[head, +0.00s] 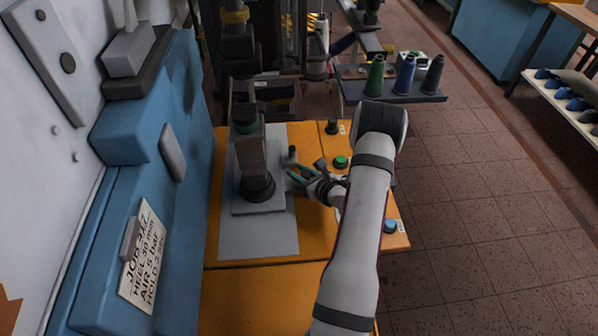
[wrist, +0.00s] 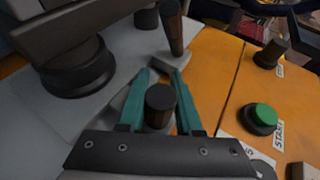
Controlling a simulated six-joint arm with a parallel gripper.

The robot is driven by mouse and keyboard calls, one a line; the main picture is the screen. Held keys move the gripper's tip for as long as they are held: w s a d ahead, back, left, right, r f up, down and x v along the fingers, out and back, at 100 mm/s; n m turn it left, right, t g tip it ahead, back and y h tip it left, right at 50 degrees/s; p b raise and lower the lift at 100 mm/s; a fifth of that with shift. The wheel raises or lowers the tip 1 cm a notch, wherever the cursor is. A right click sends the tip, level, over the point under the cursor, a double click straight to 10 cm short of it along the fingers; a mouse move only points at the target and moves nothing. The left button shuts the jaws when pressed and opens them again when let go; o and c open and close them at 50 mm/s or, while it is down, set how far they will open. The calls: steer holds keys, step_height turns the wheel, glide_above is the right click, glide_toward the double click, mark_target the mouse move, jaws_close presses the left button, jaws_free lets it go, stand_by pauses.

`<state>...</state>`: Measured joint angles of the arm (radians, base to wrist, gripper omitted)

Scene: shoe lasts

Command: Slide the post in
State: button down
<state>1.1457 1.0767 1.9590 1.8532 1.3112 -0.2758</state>
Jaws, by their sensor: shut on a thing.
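The post (wrist: 160,98) is a short dark cylinder with a flat top. In the wrist view it stands between the two teal fingers of my gripper (wrist: 163,80), which are shut on it. Its lower end is hidden. In the head view my gripper (head: 299,177) is beside the press column, over the right edge of the grey plate (head: 258,238); the post cannot be made out there. The dark round foot (head: 258,187) of the column rests left of the fingers; it also shows in the wrist view (wrist: 77,70). No hole for the post is visible.
A brown upright on a grey block (wrist: 173,28) stands just beyond my fingertips, with a dark stub (head: 292,153) near it. A green button (head: 341,162), a black knob (head: 332,127) and a blue button (head: 390,226) sit to the right. The front orange table (head: 240,295) is clear.

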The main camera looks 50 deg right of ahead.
mark_target(296, 153)
stand_by(0.8)
steer(key=w+d, duration=0.6)
steer(key=shift+w+d, duration=0.1)
steer(key=shift+d, duration=0.05)
steer(key=shift+w+d+r, duration=0.1)
steer(key=shift+w+d, duration=0.05)
steer(key=shift+d, duration=0.05)
steer(key=c, duration=0.6)
jaws_free()
steer(key=shift+a, duration=0.1)
steer(key=v, duration=1.5)
steer(key=shift+s+r, duration=0.2)
steer(key=shift+s, duration=0.1)
